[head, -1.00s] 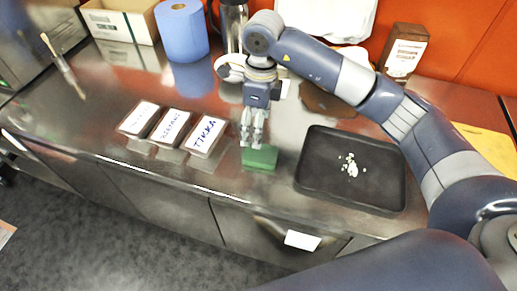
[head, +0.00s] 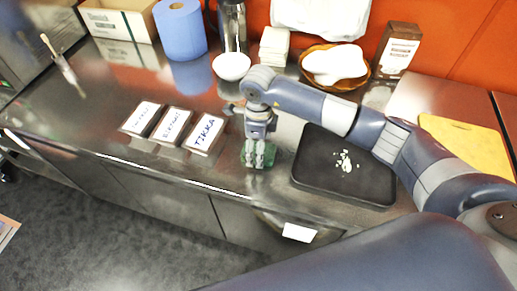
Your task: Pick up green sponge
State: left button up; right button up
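The green sponge (head: 271,150) lies on the steel counter near its front edge, left of the black tray. My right gripper (head: 258,163) points down at the sponge, and its fingers cover much of it. Green shows beside and between the fingers. The frames do not show whether the fingers are closed on the sponge or only around or in front of it. My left gripper is not in view.
A black tray (head: 318,182) with white crumbs lies just right of the sponge. Three labelled containers, one reading TIKKA (head: 206,132), stand to the left. A white bowl (head: 231,66), blue paper roll (head: 181,32) and brown plate (head: 363,82) are behind.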

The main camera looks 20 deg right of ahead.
jog(key=shift+w+f, duration=0.1)
jog(key=c, duration=0.8)
jog(key=shift+r+b, duration=0.35)
jog(key=shift+r, duration=0.1)
notch_tip(320, 180, up, 2)
jog(key=shift+r+b, duration=0.1)
jog(key=shift+b, duration=0.6)
jog(key=s+b, duration=0.1)
jog(key=s, duration=0.4)
jog(key=s+a+r+b, duration=0.1)
jog(key=s+b, duration=0.1)
jog(key=s, duration=0.3)
jog(key=s+a+b, duration=0.1)
jog(key=s, duration=0.3)
jog(key=shift+s+r, duration=0.35)
jog(key=shift+s, duration=0.05)
jog(key=shift+s+r, duration=0.15)
jog(key=shift+s, duration=0.45)
jog(key=shift+o, duration=0.5)
